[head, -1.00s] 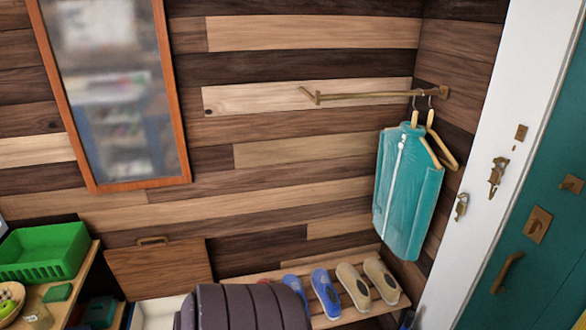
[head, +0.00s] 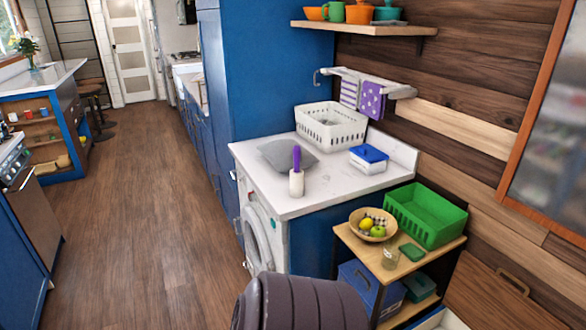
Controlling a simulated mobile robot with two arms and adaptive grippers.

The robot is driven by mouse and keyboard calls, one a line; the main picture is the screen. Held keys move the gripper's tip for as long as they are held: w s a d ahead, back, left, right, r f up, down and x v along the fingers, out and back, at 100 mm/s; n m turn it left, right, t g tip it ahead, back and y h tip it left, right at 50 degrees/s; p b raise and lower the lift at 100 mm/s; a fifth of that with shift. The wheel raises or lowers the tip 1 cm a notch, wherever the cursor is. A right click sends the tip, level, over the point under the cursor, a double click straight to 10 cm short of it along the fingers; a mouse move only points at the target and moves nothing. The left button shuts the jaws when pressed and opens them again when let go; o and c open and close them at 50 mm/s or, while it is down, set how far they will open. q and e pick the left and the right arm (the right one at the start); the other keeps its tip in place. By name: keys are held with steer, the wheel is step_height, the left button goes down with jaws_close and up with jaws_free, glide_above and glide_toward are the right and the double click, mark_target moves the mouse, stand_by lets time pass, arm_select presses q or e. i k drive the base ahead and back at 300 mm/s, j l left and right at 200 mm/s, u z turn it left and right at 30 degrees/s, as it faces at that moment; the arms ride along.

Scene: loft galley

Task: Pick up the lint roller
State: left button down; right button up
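The lint roller (head: 297,181) has a purple handle and a white roll. It stands upright near the front edge of the white countertop (head: 345,185) above the washing machine. It is just in front of a grey flat item (head: 287,154), whose nature I cannot tell. Neither of my grippers shows in the head view.
A white basket (head: 331,127) and a blue-lidded box (head: 368,158) share the counter. A wooden shelf unit (head: 392,273) with a fruit bowl (head: 373,225) and green crate (head: 425,214) stands in front at right. The wooden floor (head: 140,220) at left is clear.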

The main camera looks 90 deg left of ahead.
mark_target(297, 174)
steer(key=u, duration=2.75)
steer(key=z, duration=4.5)
steer(key=u, duration=4.5)
